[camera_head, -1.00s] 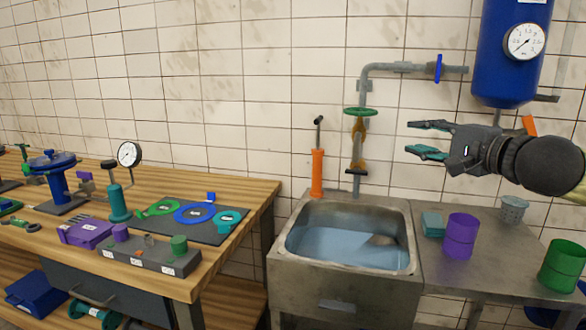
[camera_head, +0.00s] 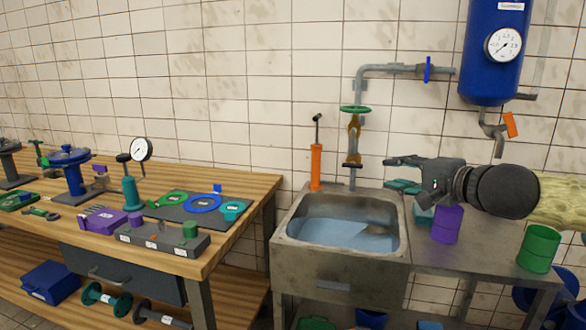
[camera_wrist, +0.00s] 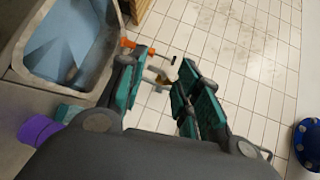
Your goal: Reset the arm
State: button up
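My gripper (camera_head: 394,173) is in front of the tiled wall, over the back right of the sink, and points left in the head view. Its two teal-lined fingers are apart with nothing held between them. In the wrist view the open fingers (camera_wrist: 166,60) have a clear gap, with white tiles showing through it. My arm reaches in from the right edge of the head view. The wrist hides part of the counter and the items behind it.
The sink (camera_head: 283,248) holds water. An orange pump (camera_head: 316,167) and a valve pipe (camera_head: 353,140) stand behind it. A purple can (camera_head: 447,225) and a green can (camera_head: 539,248) stand on the right counter. A blue tank (camera_head: 490,75) hangs above. The wooden workbench (camera_head: 240,185) is at left.

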jog(key=a+f+n+g+h+p, duration=0.15)
jog(key=a+f, duration=0.25)
jog(key=f, duration=0.6)
jog(key=a+f+n+g+p, duration=0.1)
jog(key=a+f+g, duration=0.2)
jog(key=f, duration=0.8)
jog(key=s+a+f+n+g+h+p, duration=0.15)
jog(key=s+f, duration=0.25)
jog(key=f, duration=0.4)
jog(key=s+a+f+n+g+p, duration=0.1)
jog(key=s+f+g, duration=0.1)
jog(key=s+f, duration=0.5)
jog(key=s+d+f+n+g+h+p, duration=0.2)
jog(key=s+d+f+n+g+p, duration=0.1)
jog(key=s+f, duration=1.1)
jog(key=s+d+f+n+g+h+p, duration=0.1)
jog(key=s+d+f+n, duration=0.1)
jog(key=s, duration=0.5)
jog(key=s+d+f+n+g+h+p, duration=0.1)
jog(key=s+d+f, duration=0.3)
jog(key=s, duration=0.4)
jog(key=shift+f+n+g, duration=0.4)
jog(key=shift+d, duration=0.1)
